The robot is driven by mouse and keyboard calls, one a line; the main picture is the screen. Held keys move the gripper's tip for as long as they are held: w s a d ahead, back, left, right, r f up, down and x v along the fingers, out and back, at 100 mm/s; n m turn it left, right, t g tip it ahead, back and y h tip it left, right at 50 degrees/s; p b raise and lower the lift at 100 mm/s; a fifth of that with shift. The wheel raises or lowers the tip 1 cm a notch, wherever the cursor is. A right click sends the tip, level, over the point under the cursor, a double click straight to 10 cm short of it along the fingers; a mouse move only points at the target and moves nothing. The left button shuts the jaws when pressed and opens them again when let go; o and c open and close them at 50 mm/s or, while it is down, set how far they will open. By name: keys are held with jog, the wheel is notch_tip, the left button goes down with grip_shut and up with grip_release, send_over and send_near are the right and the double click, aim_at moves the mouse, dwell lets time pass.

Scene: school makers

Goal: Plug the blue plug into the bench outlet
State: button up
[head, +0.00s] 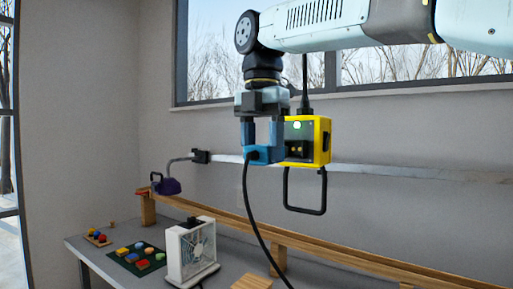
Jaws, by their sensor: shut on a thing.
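My gripper (262,148) points down and is shut on the blue plug (266,155). The plug is held in the air, partly hidden by the blue fingers, and a black cable hangs from it down toward the bench. Right beside it, to the right, is a yellow box (323,142) with a dark front, a lit light and dark socket-like shapes; it looks like the outlet. It hangs from a black cord above, with a black loop below. The gripper overlaps its left edge in the picture; I cannot tell whether the plug touches it.
A grey bench (95,247) stands below, with a white fan (191,250), a green board (137,258) of coloured blocks and a long wooden rail (330,250). A metal rail (400,173) runs along the wall. A purple object (167,186) sits at the left end.

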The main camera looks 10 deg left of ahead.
jog(key=shift+w+d, duration=0.3)
jog(key=shift+w, duration=0.45)
jog(key=shift+w+d, duration=0.35)
jog(key=shift+w, duration=0.4)
jog(key=shift+w+d, duration=0.3)
jog(key=shift+w, duration=0.45)
jog(key=shift+w+d+r, duration=0.1)
jog(key=shift+w+d, duration=0.2)
jog(key=shift+w, duration=0.4)
jog(key=shift+w+d, duration=0.3)
jog(key=shift+w, duration=0.35)
dwell(0.6)
jog(key=o, duration=1.5)
jog(key=shift+r, duration=0.1)
jog(key=shift+r, duration=3.55)
